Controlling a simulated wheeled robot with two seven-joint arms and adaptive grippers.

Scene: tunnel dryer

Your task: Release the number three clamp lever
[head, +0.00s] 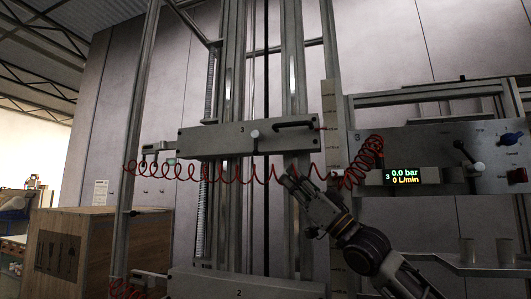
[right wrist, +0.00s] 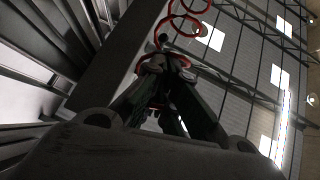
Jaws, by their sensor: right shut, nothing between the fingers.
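The grey box marked 3 (head: 215,143) sits on the upright frame in the head view. A black bar-shaped handle (head: 293,125) lies nearly level near its right end, and a pale round knob with a short stem (head: 254,134) is on its front. I cannot tell which of these is the clamp lever. My right gripper (head: 287,178) is shut and empty, below and apart from the box's right end, near the red coiled hose (head: 225,178). In the right wrist view, the shut fingertips (right wrist: 165,65) show close to the red hose (right wrist: 185,22). My left gripper is not in view.
A similar box marked 2 (head: 205,285) sits lower on the frame. To the right is a control panel (head: 440,143) with a display (head: 403,176) reading 0.0 bar and 0 L/min. A wooden crate (head: 90,240) stands at the lower left.

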